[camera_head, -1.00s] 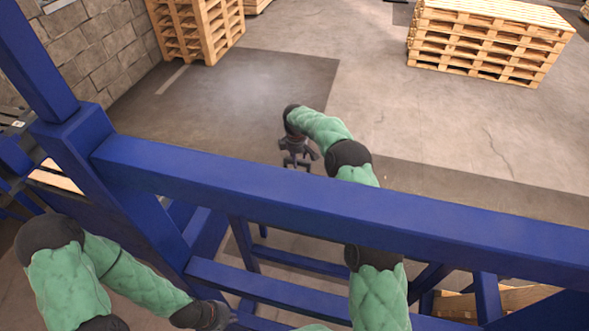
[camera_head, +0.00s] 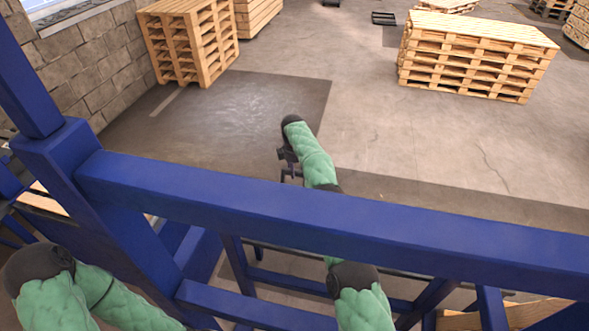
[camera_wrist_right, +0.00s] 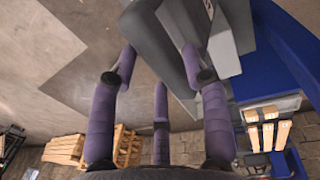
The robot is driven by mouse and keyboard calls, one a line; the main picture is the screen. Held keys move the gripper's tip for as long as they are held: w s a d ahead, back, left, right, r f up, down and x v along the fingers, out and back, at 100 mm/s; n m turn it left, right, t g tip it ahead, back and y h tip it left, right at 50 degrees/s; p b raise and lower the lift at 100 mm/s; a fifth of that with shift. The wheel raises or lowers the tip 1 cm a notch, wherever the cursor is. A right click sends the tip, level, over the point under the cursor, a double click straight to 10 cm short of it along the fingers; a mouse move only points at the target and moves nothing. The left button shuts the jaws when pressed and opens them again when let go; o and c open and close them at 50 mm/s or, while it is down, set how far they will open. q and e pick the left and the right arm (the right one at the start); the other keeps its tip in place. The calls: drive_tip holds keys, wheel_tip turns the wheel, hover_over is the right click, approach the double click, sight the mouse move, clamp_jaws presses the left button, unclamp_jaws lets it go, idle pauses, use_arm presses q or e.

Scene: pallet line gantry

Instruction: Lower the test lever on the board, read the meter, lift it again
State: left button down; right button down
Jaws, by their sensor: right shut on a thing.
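In the right wrist view, a dark grey bar (camera_wrist_right: 158,38), which looks like the test lever, lies between the purple fingers of my right gripper (camera_wrist_right: 158,62). The fingers are shut on it. A lighter grey housing (camera_wrist_right: 228,40) stands just to its right. In the head view my right gripper (camera_head: 288,165) is small and partly hidden by its own wrist, beyond the blue beam. The board and lever cannot be made out there. No meter face is readable in either view. My left arm is at the bottom left of the head view; its gripper is out of frame.
A thick blue beam (camera_head: 330,215) crosses between me and my right gripper, joined to a blue post (camera_head: 65,150) at left. Pallet stacks stand at the back left (camera_head: 185,40) and back right (camera_head: 475,55). The floor between them is open.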

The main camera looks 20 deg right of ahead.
drive_tip(key=shift+s+a+f, duration=0.15)
drive_tip(key=shift+s+f, duration=0.1)
drive_tip(key=shift+f, duration=0.45)
drive_tip(key=c, duration=0.8)
unclamp_jaws()
drive_tip(key=shift+w, duration=0.2)
drive_tip(key=r, duration=0.8)
drive_tip(key=s+r, duration=0.1)
drive_tip(key=r, duration=0.3)
drive_tip(key=shift+a, duration=0.25)
drive_tip(key=shift+f, duration=0.1)
